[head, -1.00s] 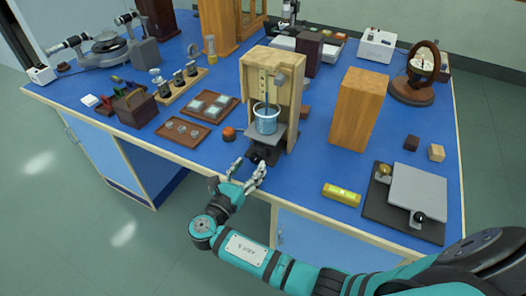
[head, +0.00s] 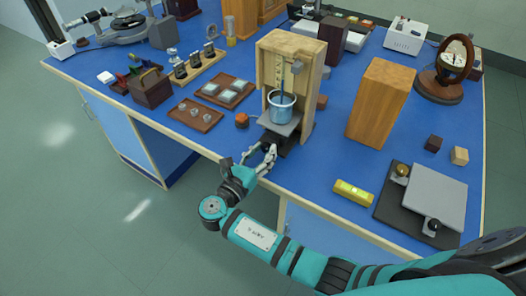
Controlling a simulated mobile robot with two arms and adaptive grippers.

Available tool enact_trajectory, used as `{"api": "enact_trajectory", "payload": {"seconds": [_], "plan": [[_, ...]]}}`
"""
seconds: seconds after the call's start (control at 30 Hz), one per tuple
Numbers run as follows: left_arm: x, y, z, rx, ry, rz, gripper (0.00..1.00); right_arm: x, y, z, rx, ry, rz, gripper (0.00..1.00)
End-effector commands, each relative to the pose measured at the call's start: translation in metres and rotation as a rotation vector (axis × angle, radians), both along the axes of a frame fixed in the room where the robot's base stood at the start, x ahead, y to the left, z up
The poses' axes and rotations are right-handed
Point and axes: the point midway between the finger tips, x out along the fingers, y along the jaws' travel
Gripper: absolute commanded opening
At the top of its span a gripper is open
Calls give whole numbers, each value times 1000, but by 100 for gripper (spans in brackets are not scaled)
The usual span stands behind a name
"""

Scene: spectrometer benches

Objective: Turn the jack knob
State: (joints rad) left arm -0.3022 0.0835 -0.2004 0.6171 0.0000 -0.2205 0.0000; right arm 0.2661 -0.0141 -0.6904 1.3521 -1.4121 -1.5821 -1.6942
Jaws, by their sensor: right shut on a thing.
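The jack, with a grey top plate (head: 270,122) and a dark lower part (head: 285,147), stands at the front of an open wooden housing (head: 304,68). A beaker of blue liquid (head: 283,108) sits on its plate, with a thin dark rod upright in it. My right gripper (head: 262,153) reaches in from the front edge of the bench and is shut at the front of the jack, on its dark knob. The fingers hide most of the knob. My left gripper is not in view.
A tall wooden block (head: 380,103) stands right of the housing. A yellow level (head: 352,193) and a black base with a grey plate (head: 436,198) lie at the front right. A small orange-brown block (head: 242,120) and brown trays (head: 195,115) are to the left.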

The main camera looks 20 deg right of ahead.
Motion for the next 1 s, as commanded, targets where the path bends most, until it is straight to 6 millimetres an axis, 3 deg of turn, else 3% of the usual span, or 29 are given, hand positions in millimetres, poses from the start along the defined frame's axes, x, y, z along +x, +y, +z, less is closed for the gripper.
{"api": "enact_trajectory", "payload": {"seconds": [0.23,0.6,0.97,1.0], "plan": [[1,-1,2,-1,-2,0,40,0,0,1,36,-47,-1,2],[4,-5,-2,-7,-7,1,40,-1,-1,0,281,-361,-1,2],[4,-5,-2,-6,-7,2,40,0,-2,1,305,-396,-1,2],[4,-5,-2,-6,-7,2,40,0,-2,1,305,-396,-1,37]]}}
